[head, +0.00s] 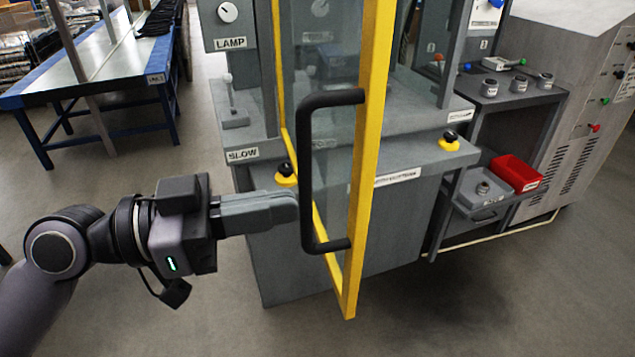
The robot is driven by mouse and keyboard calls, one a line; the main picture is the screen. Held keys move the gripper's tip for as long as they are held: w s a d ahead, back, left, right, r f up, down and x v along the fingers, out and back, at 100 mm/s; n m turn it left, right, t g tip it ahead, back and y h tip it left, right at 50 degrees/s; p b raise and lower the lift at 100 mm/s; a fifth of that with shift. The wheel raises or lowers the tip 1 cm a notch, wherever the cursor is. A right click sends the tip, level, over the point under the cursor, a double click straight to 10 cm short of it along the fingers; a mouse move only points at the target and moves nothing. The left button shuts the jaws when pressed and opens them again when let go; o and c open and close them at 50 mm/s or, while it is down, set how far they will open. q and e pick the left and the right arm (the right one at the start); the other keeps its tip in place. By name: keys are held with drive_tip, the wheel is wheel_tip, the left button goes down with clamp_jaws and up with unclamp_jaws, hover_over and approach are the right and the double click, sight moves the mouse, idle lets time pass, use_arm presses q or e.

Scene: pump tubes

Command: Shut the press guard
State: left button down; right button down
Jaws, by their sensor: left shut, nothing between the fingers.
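The press guard (367,180) is a yellow-framed clear door. It stands open, swung out toward me from the grey press (310,275). A black bar handle (306,175) is fixed to its yellow edge post. My left gripper (292,206) comes in from the left with its fingers shut and nothing between them. Its fingertips are right by the handle's upright bar, on its left side. I cannot tell whether they touch it. My right gripper is not in view.
Two black buttons on yellow bases, left (286,173) and right (449,141), sit on the press front. A side stand holds a red bin (516,173) and a grey tray (483,195). A blue-framed table (88,65) stands far left. The floor in front is clear.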

sight(347, 196)
use_arm(q)
drive_tip(key=shift+p+x, duration=0.75)
drive_tip(key=shift+x, duration=1.8)
drive_tip(key=shift+d, duration=0.1)
